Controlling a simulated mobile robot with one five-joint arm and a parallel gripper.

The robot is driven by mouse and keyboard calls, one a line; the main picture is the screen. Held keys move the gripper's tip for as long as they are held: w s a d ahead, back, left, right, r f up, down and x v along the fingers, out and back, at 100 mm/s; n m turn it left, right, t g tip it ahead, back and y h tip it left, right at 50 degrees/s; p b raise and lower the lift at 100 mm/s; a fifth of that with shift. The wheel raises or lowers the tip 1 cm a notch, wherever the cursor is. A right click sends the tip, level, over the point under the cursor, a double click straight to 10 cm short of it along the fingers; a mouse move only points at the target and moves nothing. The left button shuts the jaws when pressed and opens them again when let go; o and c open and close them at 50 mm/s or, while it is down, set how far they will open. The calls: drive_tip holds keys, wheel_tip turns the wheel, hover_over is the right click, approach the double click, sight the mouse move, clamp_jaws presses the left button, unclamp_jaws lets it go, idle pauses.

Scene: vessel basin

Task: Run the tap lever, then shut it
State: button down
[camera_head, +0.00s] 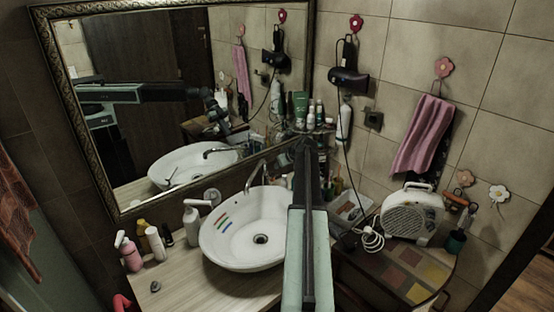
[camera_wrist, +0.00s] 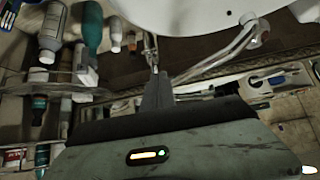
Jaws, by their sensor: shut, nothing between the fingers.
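The chrome tap (camera_head: 258,174) stands at the back of the white basin (camera_head: 213,240), its curved spout reaching over the bowl. In the wrist view, the tap (camera_wrist: 228,55) runs diagonally right of my gripper (camera_wrist: 152,62), and the basin (camera_wrist: 200,15) fills the top. I cannot clearly pick out the lever from the rest of the tap. My gripper is shut and empty, beside the tap with a visible gap to the spout. In the head view my arm hides the gripper itself and part of the basin's right side; its reflection shows in the mirror.
The framed mirror (camera_head: 130,60) stands behind the basin. Bottles (camera_head: 301,105) crowd the shelf right of it; in the wrist view, bottles (camera_wrist: 92,28) fill the left. A soap dispenser (camera_head: 193,222) stands left of the basin. A white heater (camera_head: 412,216) stands right of my arm.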

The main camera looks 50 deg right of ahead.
wheel_tip(320, 180, up, 5)
drive_tip(key=s+d+p, duration=0.1)
drive_tip(key=d+p, duration=0.1)
drive_tip(key=p, duration=0.1)
drive_tip(key=b, duration=0.8)
hover_over(277, 175)
drive_tip(key=w, duration=0.1)
drive_tip(key=f, duration=0.8)
drive_tip(key=shift+w+d, duration=0.2)
drive_tip(key=shift+d, duration=0.05)
drive_tip(key=f+b, duration=0.1)
drive_tip(key=s+f+b, duration=0.1)
drive_tip(key=f+b, duration=0.1)
drive_tip(key=shift+s+a+f, duration=0.1)
drive_tip(key=shift+s+a, duration=0.1)
drive_tip(key=shift+a, duration=0.1)
drive_tip(key=shift+s, duration=0.15)
